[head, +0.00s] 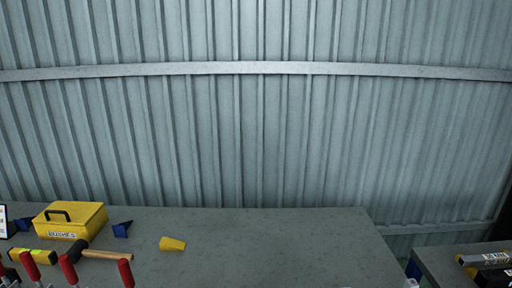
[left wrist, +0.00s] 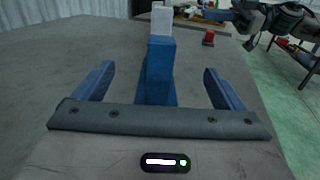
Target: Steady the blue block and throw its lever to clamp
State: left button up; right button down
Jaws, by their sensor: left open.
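The blue block (left wrist: 160,68) stands upright in the left wrist view, between the two blue fingers of my left gripper (left wrist: 158,78). The gripper is open, with a gap visible on each side of the block. The block's foot is partly hidden behind the grey palm bar. A pale grey piece (left wrist: 162,18) shows just behind the block's top; I cannot tell whether it is joined to it. I cannot make out the lever. Neither gripper shows in the head view.
On the bench (head: 270,240) are a yellow case (head: 75,218), a blue wedge-like piece (head: 122,229), a yellow block (head: 172,243), a wooden-handled hammer (head: 100,254) and red-handled clamps (head: 126,273). A red object (left wrist: 208,38) stands beyond my left gripper. The bench's right half is clear.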

pick_arm(q)
notch_tip(320, 180, up, 10)
dwell(0.6)
jog(key=shift+s+f, duration=0.1)
